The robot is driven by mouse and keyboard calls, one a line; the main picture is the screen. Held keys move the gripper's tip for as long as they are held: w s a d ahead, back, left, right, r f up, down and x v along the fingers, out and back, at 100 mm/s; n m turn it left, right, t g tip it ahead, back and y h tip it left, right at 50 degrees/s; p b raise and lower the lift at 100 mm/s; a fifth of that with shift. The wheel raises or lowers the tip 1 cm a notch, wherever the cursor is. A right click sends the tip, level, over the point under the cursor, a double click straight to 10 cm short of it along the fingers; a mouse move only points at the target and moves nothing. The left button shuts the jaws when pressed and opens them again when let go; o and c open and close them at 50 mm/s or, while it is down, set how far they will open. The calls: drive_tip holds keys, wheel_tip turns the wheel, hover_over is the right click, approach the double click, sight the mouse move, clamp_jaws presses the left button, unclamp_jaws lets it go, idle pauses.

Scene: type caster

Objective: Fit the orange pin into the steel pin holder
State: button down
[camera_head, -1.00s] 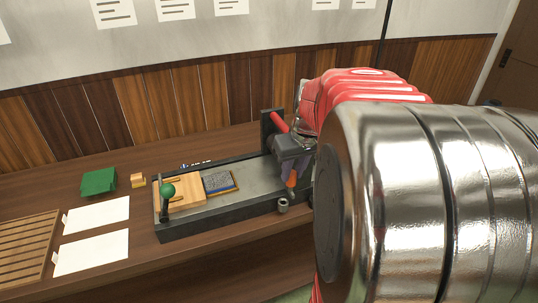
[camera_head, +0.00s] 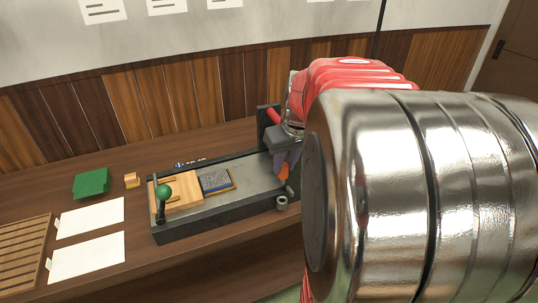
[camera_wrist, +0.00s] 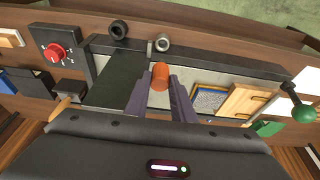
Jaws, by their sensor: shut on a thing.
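The orange pin (camera_head: 283,173) is between the purple-grey fingers of my gripper (camera_head: 288,158), which is shut on it. In the wrist view the pin (camera_wrist: 160,75) sticks out past the fingertips (camera_wrist: 160,95), its round end towards the holder. The steel pin holder (camera_head: 282,203) is a short hollow cylinder at the front edge of the machine's bed. In the wrist view the holder (camera_wrist: 163,43) stands just beyond the pin's end, with its dark opening showing. The pin looks apart from the holder, above and behind it in the head view; the exact gap is unclear.
The caster (camera_head: 232,213) has a wooden block (camera_head: 182,192), a type plate (camera_head: 215,181) and a green-knobbed lever (camera_head: 164,192). A dark ring (camera_wrist: 118,29) and a red dial box (camera_wrist: 55,50) lie left of the holder in the wrist view. My arm covers the bench's right side.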

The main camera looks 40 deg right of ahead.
sight(286, 176)
drive_tip(key=shift+f, duration=0.1)
drive_tip(key=shift+f, duration=2.75)
drive_tip(key=shift+f, duration=1.1)
idle(0.7)
drive_tip(key=shift+r, duration=0.7)
drive_tip(key=shift+f, duration=0.9)
idle(1.7)
